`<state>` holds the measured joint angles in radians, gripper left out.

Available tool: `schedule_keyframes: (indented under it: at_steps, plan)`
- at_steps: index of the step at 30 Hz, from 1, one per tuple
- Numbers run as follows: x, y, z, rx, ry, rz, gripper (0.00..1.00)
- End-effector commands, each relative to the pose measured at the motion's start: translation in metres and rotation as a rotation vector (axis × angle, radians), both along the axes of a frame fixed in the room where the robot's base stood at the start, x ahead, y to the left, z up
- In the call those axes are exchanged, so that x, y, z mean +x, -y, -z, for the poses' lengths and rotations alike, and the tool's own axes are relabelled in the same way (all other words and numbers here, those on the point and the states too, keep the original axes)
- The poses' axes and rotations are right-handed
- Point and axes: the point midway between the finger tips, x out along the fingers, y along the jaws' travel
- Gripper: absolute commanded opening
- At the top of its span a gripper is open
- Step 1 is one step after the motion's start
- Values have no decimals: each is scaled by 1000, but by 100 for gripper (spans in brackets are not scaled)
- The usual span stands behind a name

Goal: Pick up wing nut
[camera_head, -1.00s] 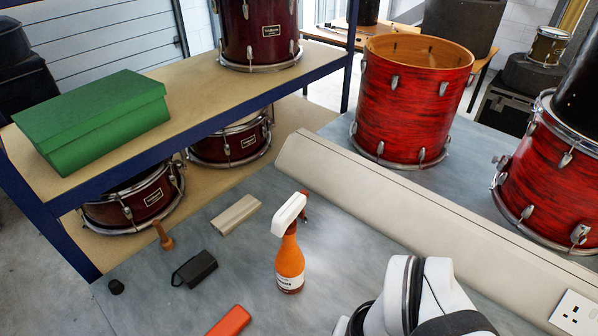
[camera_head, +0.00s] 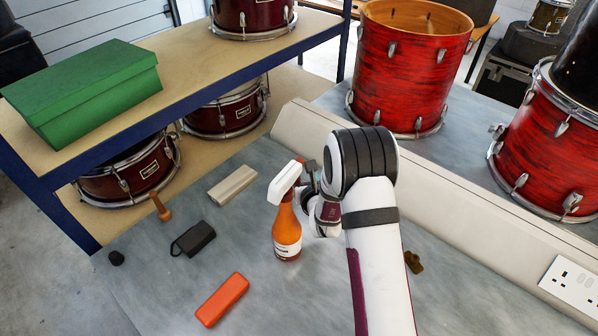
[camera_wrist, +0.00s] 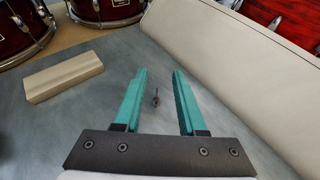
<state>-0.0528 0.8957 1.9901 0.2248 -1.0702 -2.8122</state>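My gripper (camera_wrist: 162,72) is open in the wrist view, with two teal fingers wide apart and nothing held. A small dark piece with a thin stem (camera_wrist: 155,98) shows between the fingers, over the grey bench. It may be the wing nut, but it is too small to tell its shape for sure, or its distance from the fingers. I cannot make it out in the head view. There, my wrist is behind and right of the orange spray bottle (camera_head: 287,232), and the fingers are hidden. A small brown-gold piece (camera_head: 413,262) lies right of my arm; its shape is unclear.
A beige block (camera_head: 232,185) lies left of the bottle; it also shows in the wrist view (camera_wrist: 65,76). A black case (camera_head: 193,239), a wooden peg (camera_head: 160,207) and an orange-red case (camera_head: 222,299) lie further left and front. Cream trunking (camera_head: 450,205) crosses behind my arm.

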Motion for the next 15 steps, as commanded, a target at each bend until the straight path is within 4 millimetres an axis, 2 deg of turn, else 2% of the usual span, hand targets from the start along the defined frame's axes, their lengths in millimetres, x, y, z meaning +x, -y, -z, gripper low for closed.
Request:
schedule_keyframes:
  at_steps: [11,15]
  plan:
    - [-1,-2,71,-23,8,-16,40]
    - [23,-4,78,-21,13,-16,40]
